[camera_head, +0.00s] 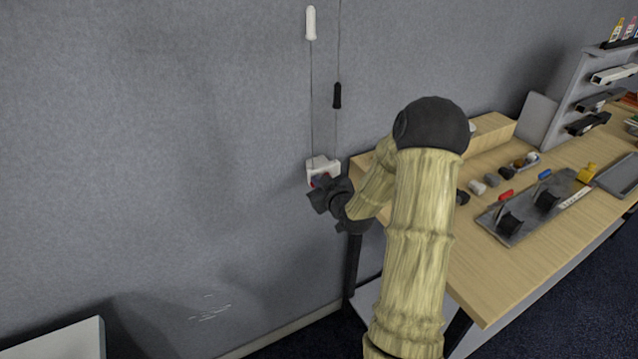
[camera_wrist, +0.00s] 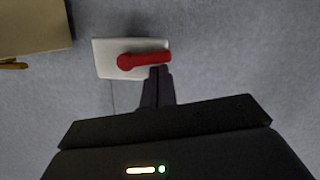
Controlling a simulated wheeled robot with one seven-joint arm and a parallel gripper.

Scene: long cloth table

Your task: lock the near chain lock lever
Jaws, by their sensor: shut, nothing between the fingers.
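The near chain lock is a white box (camera_head: 322,168) on the grey wall, with two thin cords running up from it. Its red lever (camera_wrist: 145,59) shows in the wrist view on the white plate (camera_wrist: 104,46), with the round end at left and the bar reaching right. In the head view only a bit of red shows, as my gripper (camera_head: 318,190) covers most of it. In the wrist view my gripper (camera_wrist: 160,72) is shut and empty. Its fingertips are at the lower edge of the lever's right end; whether they touch it I cannot tell.
A white handle (camera_head: 311,23) and a black handle (camera_head: 337,95) hang on the cords above. The wall left of the lock is clear.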

